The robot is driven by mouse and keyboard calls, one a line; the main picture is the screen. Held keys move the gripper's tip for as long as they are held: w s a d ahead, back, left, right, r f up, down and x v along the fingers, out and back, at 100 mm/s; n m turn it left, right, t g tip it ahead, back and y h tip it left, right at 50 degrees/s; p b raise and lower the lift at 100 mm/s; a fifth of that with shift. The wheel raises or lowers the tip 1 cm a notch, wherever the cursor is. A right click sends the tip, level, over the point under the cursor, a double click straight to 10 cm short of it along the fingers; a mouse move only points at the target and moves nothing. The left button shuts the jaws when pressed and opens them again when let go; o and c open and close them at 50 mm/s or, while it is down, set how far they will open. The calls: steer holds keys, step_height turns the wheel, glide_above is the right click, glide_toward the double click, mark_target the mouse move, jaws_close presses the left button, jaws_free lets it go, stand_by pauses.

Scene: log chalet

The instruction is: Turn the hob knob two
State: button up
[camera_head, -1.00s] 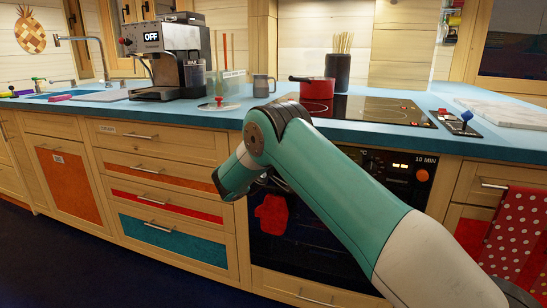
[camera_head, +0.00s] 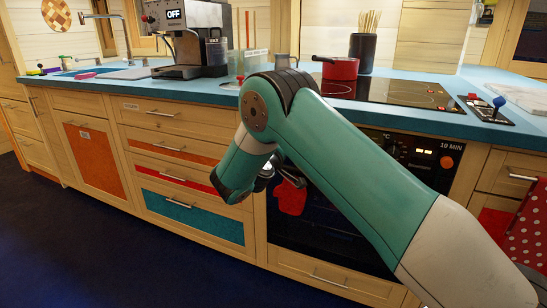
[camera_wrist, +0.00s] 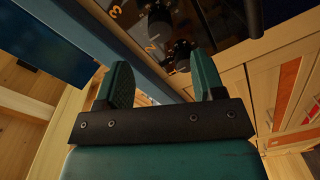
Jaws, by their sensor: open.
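In the wrist view, a dark control panel shows a black knob (camera_wrist: 179,53) beside an orange number 2. Another black knob (camera_wrist: 158,19) sits beside an orange 3. My gripper (camera_wrist: 160,68) is open, with its two teal fingers apart and nothing between them. Its fingertips point towards the knob beside the 2, which appears beyond them; I see no contact. In the head view, my arm hides most of the oven's control panel (camera_head: 425,150), including the numbered knobs.
A red pan (camera_head: 340,68) stands on the black hob (camera_head: 385,92). The blue worktop (camera_head: 480,131) overhangs the panel. A red mitt (camera_head: 291,199) hangs at the oven front, close to my arm. The dark floor (camera_head: 90,240) at left is clear.

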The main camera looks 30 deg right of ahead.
steer(key=b+v, duration=0.1)
steer(key=v, duration=0.7)
steer(key=shift+s+a, duration=0.25)
steer(key=shift+a, duration=0.1)
steer(key=shift+d, duration=0.1)
